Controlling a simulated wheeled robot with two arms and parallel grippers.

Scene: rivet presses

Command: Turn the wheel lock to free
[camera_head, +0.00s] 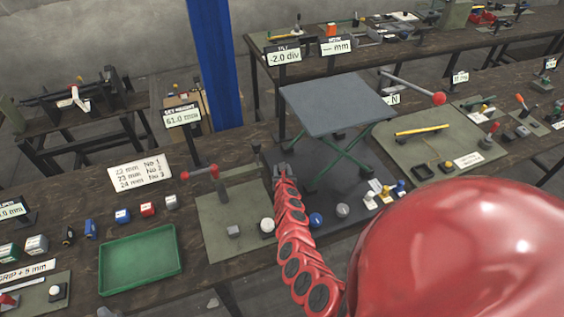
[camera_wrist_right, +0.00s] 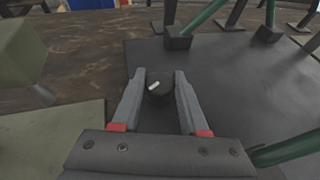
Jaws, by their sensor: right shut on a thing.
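In the right wrist view, a dark round knob (camera_wrist_right: 160,88) with a short white mark on top sits between the two grey fingers of my right gripper (camera_wrist_right: 160,82), which is shut on it. The white mark runs slightly aslant. I take this knob to be the wheel lock. It is at the edge of the dark base plate (camera_wrist_right: 220,75). In the head view my right gripper (camera_head: 283,170) is at the left side of the lift table, and the knob is hidden there. My left gripper is not in view.
A lift table with a grey top (camera_head: 335,103) and green crossed legs (camera_head: 345,157) stands right beside my right gripper. A green tray (camera_head: 140,261) lies farther left. Small blue and white knobs are near my right arm.

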